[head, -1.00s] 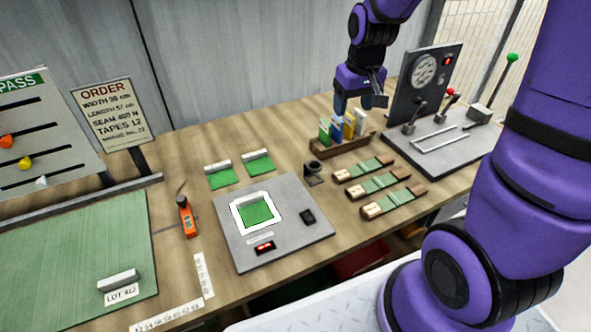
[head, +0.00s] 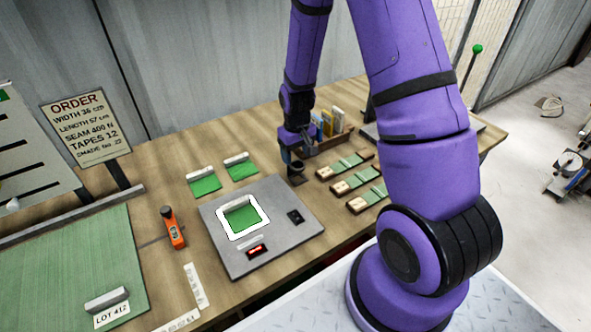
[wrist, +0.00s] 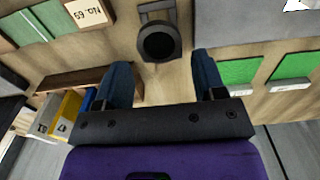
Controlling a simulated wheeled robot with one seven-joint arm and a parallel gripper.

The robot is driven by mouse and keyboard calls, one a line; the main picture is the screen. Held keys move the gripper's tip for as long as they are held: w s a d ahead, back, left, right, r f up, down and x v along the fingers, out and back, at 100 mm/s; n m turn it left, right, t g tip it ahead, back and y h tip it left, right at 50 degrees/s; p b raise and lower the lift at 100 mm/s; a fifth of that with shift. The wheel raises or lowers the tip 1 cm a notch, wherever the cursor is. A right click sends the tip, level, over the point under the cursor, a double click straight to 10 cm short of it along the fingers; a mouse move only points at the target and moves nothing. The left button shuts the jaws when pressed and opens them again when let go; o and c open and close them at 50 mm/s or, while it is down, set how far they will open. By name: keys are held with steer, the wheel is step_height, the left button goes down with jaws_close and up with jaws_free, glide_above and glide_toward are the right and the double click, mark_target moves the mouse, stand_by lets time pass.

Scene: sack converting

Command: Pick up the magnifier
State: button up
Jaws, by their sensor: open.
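The magnifier (wrist: 158,42) is a small dark stand with a round lens ring on the wooden bench. In the wrist view it sits at the top middle, just beyond the gap between my fingertips. My gripper (wrist: 164,72) is open, with one blue finger on each side and nothing between them. In the head view my gripper (head: 290,154) is close above the magnifier (head: 297,178) and hides part of it. I cannot tell whether they touch.
A grey scale plate (head: 265,258) with a green swatch lies left of the magnifier. A wooden card box (head: 328,141) stands close behind to the right. Swatch boards (head: 345,166) lie to the right. An orange tool (head: 173,228) lies farther left.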

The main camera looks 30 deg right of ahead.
mark_target(297, 164)
steer(key=shift+f, duration=3.4)
steer(key=c, duration=0.7)
steer(key=shift+r, duration=0.15)
